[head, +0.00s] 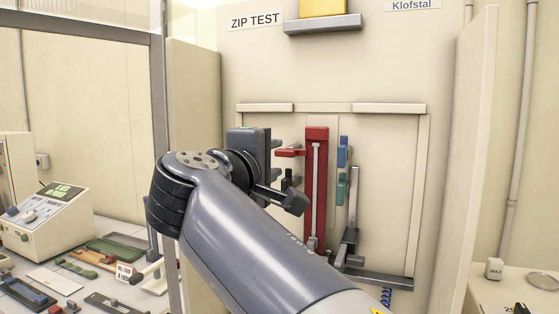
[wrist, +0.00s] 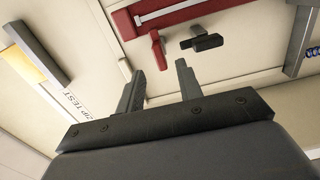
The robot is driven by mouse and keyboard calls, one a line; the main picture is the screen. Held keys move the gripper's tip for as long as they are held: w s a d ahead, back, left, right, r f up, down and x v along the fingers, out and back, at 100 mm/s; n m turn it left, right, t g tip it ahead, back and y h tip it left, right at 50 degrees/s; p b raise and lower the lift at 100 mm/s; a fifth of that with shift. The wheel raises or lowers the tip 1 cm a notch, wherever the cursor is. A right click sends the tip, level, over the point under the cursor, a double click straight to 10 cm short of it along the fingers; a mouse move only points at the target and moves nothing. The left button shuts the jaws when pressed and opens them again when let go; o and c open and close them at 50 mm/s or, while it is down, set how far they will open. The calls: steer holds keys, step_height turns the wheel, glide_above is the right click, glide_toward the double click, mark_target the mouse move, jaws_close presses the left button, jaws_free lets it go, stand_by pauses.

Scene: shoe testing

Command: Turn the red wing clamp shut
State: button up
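The red wing clamp (head: 290,152) sticks out to the left from the upper part of a tall red bar (head: 316,190) on the wall panel. In the wrist view the red wing (wrist: 157,49) shows just beyond the gap between my fingertips, with no clear contact. My gripper (head: 279,158) is to its left in the head view, fingers pointing right. In the wrist view my gripper (wrist: 160,68) is open, its two fingers apart with nothing between them. My arm covers part of the panel below.
A dark wing (wrist: 202,43) sits close beside the red one, below it in the head view (head: 289,180). Blue (head: 344,151) and teal (head: 342,187) parts are right of the red bar. A side panel (head: 195,105) stands at left. A bench with a console (head: 45,212) is lower left.

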mark_target(284, 154)
steer(key=v, duration=0.6)
steer(key=shift+b, duration=0.35)
steer(key=p+x, duration=0.2)
steer(key=x, duration=0.8)
steer(key=shift+w+d, duration=0.15)
steer(key=shift+w, duration=0.2)
steer(key=shift+s, duration=0.1)
